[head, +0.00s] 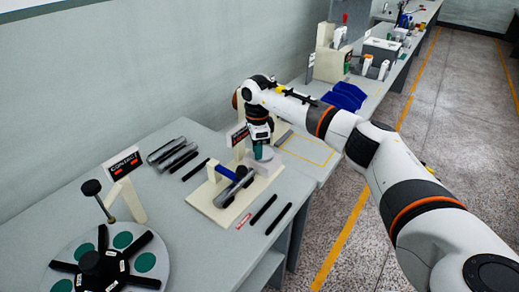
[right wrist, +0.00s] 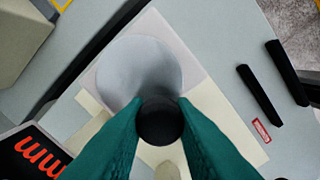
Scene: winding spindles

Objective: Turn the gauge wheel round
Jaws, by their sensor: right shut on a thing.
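My right gripper (head: 262,153) is over the cream fixture (head: 207,205) on the table. In the right wrist view its green fingers (right wrist: 160,124) are shut on a round black knob (right wrist: 160,122), one finger on each side. A smooth grey disc (right wrist: 140,70), which looks like the gauge wheel, lies just beyond the knob; it also shows in the head view (head: 264,168), below the fingers. The knob's join to the disc is hidden. A dark bar with a blue part (head: 238,183) lies across the fixture. My left gripper is out of view.
A round plate (head: 148,262) with green spots and black arms stands at the front left, beside a sign with red marks (head: 125,166). Grey rods (head: 172,153) lie behind. Two black bars (head: 263,209) (head: 279,218) lie right of the fixture. Blue bins (head: 345,97) stand farther back.

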